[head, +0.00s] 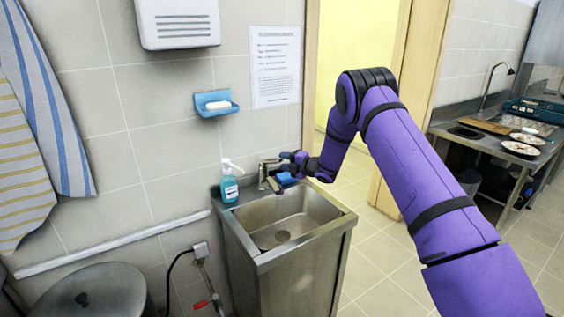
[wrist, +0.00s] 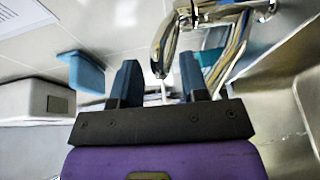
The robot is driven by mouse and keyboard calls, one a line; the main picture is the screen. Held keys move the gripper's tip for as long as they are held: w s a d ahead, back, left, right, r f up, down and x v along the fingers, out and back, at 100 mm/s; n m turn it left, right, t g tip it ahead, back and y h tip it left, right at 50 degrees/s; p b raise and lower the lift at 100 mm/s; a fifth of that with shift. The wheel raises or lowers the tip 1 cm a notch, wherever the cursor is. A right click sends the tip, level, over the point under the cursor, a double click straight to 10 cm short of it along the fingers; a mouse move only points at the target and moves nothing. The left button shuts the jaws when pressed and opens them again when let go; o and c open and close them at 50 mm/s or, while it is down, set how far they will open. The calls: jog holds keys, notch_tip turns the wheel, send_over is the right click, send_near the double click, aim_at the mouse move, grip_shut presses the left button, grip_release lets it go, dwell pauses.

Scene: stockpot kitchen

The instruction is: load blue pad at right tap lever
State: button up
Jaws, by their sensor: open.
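The chrome tap (head: 264,174) stands at the back of the steel sink, close to the wall. Its upper part, with the lever, is small and partly crowded by my gripper (head: 284,168) just to the right. In the wrist view the shiny tap (wrist: 164,42) lies beyond the fingertips of my gripper (wrist: 158,72), towards the right finger. The two dark blue fingers are apart, with nothing held between them. Small blue parts show at the gripper's end in the head view; I cannot tell a separate blue pad from the fingers. Contact with the tap cannot be told.
The sink basin (head: 282,238) is empty below my gripper. A blue soap bottle (head: 229,187) stands left of the tap. A blue soap dish (head: 215,106) hangs on the wall above. An open doorway is behind my arm, and a counter (head: 500,150) with plates stands at right.

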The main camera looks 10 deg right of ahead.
jog(key=v, duration=0.9)
jog(key=shift+s, duration=0.15)
notch_tip(320, 180, up, 16)
jog(key=s+d+m+t+h, duration=0.2)
jog(key=d+m+h, duration=0.1)
jog(key=m+h, duration=0.35)
jog(key=s+d+r+m+g+h, duration=0.15)
jog(key=s+r+m+h, duration=0.35)
jog(key=s+r+m, duration=0.5)
jog(key=s+a+m+g, duration=0.1)
jog(key=s+m+g, duration=0.1)
jog(key=s, duration=1.2)
jog(key=s+a+r+m+g, duration=0.1)
jog(key=s+a+m+g, duration=0.1)
jog(key=s, duration=1.2)
jog(key=s+a+r+m+g, duration=0.1)
jog(key=s+m+g, duration=0.3)
jog(key=s, duration=1)
jog(key=shift+a+r+m, duration=0.2)
jog(key=shift+a+m, duration=0.35)
jog(key=shift+m, duration=0.3)
